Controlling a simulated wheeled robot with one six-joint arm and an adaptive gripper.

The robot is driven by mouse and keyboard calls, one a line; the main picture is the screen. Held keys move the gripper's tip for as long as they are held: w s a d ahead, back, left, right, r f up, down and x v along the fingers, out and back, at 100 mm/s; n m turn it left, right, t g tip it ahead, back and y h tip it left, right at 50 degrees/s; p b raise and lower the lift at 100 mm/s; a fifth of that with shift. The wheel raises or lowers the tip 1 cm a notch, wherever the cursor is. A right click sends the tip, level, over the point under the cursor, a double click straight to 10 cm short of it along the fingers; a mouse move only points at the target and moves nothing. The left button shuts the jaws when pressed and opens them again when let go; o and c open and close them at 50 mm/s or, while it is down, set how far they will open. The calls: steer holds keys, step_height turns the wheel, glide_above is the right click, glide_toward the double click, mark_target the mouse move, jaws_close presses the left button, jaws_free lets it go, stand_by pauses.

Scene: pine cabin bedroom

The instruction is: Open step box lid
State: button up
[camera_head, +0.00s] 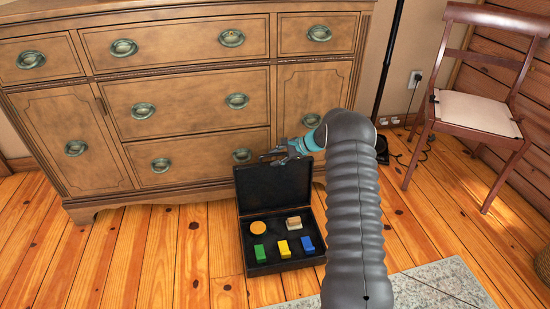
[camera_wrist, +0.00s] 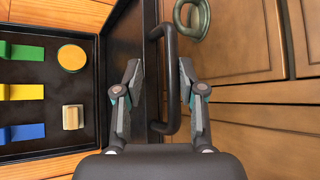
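The dark step box (camera_head: 245,262) sits on the floor before the dresser, and its lid (camera_head: 262,192) stands raised, near upright, at the back. In the wrist view the lid (camera_wrist: 148,25) is seen nearly edge-on, with a dark bar handle (camera_wrist: 172,70) on its dresser side. My gripper (camera_head: 270,156) is at the lid's top edge. In the wrist view my gripper (camera_wrist: 160,75) has its fingers apart, one on each side of the lid edge and handle. A gap shows between the right finger and the handle; contact on the left is unclear.
Inside the box are an orange disc (camera_head: 258,227), a pale wooden block (camera_head: 294,223), and green (camera_head: 260,252), yellow (camera_head: 283,248) and blue (camera_head: 307,245) blocks. The dresser (camera_head: 180,100) stands close behind the lid. A chair (camera_head: 475,110) is at right; floor at left is clear.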

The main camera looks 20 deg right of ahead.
steer(key=v, duration=1.2)
